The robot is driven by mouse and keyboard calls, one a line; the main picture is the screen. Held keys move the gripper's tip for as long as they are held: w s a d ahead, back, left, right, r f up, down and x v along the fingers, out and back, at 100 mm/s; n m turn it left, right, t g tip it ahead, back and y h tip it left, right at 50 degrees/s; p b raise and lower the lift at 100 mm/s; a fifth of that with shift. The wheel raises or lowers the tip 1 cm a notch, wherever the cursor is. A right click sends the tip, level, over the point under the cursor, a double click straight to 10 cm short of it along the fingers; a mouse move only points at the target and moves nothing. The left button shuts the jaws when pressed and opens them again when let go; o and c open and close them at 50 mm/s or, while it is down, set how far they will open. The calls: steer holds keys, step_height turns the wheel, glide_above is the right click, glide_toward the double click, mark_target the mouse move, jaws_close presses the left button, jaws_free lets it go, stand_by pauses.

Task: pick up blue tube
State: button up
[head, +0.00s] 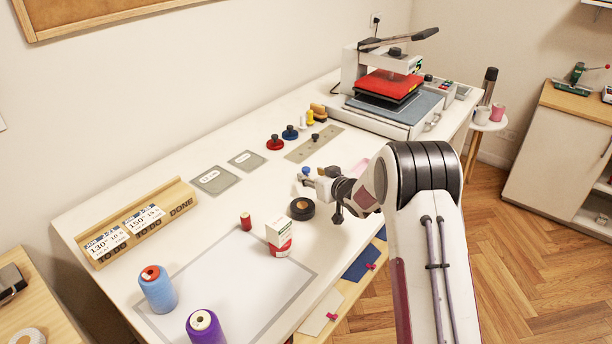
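A light blue thread spool (158,292) with a red top stands upright at the front left of the white table; it is the largest blue, tube-like thing in view. My gripper (305,179) is over the middle of the table, well apart from that spool, reaching in from the right. A small blue piece (305,171) shows right at my gripper's tip. I cannot tell whether it is held, or whether it is a tube. The gap between the fingers is too small to make out.
A purple spool (205,328), a small red spool (246,221), a white box (279,238) and a black tape roll (302,208) stand on the table (140,195). Red and blue knobbed pieces stand behind my gripper. A heat press (390,90) fills the far end.

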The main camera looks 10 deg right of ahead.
mark_target(308, 172)
steer(key=shift+x, duration=2.5)
steer(key=shift+r, duration=0.2)
jaws_close()
